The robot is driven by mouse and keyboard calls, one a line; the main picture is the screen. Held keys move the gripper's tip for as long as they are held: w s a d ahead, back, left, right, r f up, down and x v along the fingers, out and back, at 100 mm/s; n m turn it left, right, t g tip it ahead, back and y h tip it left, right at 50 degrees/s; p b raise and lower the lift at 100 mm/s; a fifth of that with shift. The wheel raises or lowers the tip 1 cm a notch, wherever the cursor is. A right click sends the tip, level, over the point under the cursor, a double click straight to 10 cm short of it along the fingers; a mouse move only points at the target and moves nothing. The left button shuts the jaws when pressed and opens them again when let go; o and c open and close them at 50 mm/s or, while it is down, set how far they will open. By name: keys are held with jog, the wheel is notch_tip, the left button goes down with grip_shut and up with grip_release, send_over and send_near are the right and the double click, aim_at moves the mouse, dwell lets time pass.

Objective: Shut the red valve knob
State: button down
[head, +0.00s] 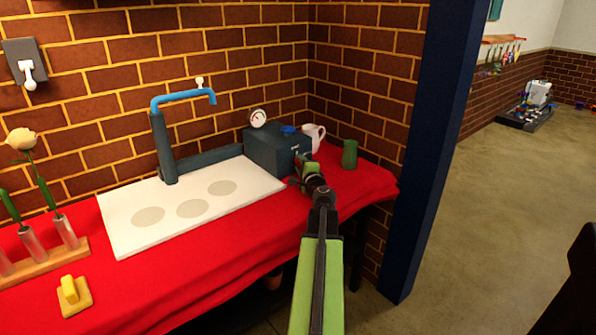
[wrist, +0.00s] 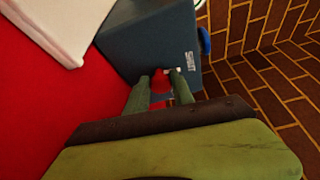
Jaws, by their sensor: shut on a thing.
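The red valve knob (wrist: 160,79) is on the front face of the dark blue-grey box (wrist: 150,42), and it shows between my fingertips in the wrist view. My gripper (wrist: 160,84) has its two green fingers on either side of the knob and is shut on it. In the head view my gripper (head: 300,162) reaches the front of the box (head: 270,150), and I cannot make out the knob there. How far the knob is turned I cannot tell.
A white pitcher (head: 314,135) and a green cup (head: 349,155) stand right of the box. A white board (head: 125,225), a blue tap (head: 183,96) and a gauge (head: 258,118) are to the left. A blue post (head: 425,150) stands right.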

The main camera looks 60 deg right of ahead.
jog(key=shift+w+a+f+n+t+b, duration=0.1)
jog(key=shift+w+a+n+t+b, duration=0.1)
jog(key=shift+n+t+b, duration=0.3)
jog(key=shift+d, duration=0.1)
jog(key=c, duration=1.1)
grip_release()
jog(key=shift+g, duration=0.3)
jog(key=shift+s, duration=0.1)
